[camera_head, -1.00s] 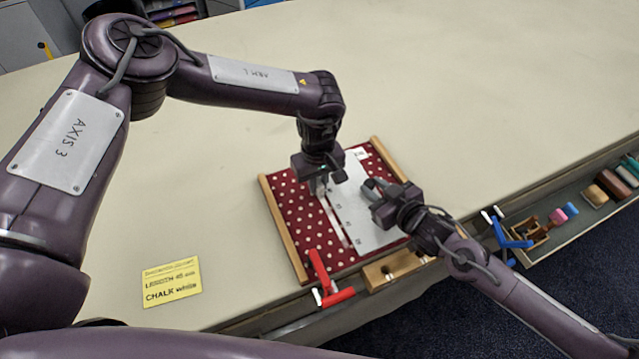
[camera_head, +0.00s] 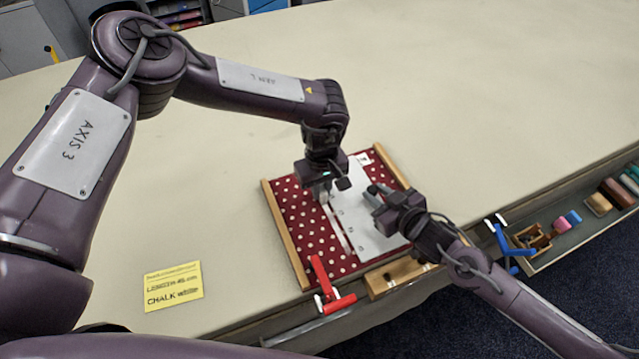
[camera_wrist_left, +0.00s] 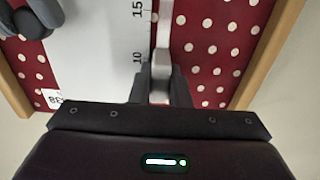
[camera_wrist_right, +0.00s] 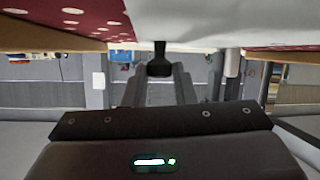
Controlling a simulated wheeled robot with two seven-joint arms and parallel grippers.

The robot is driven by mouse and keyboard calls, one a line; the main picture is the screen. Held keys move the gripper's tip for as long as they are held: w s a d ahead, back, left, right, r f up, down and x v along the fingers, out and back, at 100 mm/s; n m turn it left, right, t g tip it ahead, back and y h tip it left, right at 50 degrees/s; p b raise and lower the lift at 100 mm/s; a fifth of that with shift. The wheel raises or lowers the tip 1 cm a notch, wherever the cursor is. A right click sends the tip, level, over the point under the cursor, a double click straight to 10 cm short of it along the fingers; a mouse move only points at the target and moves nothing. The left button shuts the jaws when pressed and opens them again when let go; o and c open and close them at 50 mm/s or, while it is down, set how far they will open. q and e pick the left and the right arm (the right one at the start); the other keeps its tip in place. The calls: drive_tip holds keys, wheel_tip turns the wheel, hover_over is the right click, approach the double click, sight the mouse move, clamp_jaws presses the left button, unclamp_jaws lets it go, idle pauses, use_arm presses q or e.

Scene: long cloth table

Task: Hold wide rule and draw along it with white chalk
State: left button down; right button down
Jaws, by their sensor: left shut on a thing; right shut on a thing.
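The wide white rule (camera_head: 364,232) lies on a red cloth with white dots (camera_head: 311,232). Its scale marks show in the left wrist view (camera_wrist_left: 100,50). My left gripper (camera_head: 322,194) is shut on a pale piece, seemingly the white chalk (camera_wrist_left: 160,86), at the rule's left edge. A white stroke (camera_head: 341,236) runs along that edge on the cloth. My right gripper (camera_head: 376,196) is above the rule and shut on a dark knob (camera_wrist_right: 160,62), seemingly the rule's handle. The chalk's tip contact is hidden.
Wooden strips (camera_head: 284,232) flank the cloth. A red clamp (camera_head: 330,285) and a wooden block (camera_head: 398,275) stand at the near edge. A blue clamp (camera_head: 512,243) and a tray (camera_head: 565,238) are at right. A yellow note (camera_head: 174,287) lies left.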

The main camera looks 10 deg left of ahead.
sight(336, 228)
use_arm(q)
drive_tip(key=shift+s+d, duration=0.35)
drive_tip(key=shift+s, duration=0.25)
drive_tip(key=shift+s+d, duration=0.3)
drive_tip(key=shift+s, duration=0.25)
drive_tip(key=shift+s, duration=0.1)
drive_tip(key=shift+s+d+r, duration=0.1)
drive_tip(key=shift+s+d, duration=0.5)
drive_tip(key=shift+s, duration=0.1)
drive_tip(key=shift+s+d, duration=0.55)
drive_tip(key=shift+s, duration=0.15)
drive_tip(key=shift+s, duration=0.1)
drive_tip(key=shift+s+d, duration=0.55)
drive_tip(key=shift+s, duration=0.25)
drive_tip(key=shift+s+f, duration=0.1)
drive_tip(key=shift+f, duration=0.1)
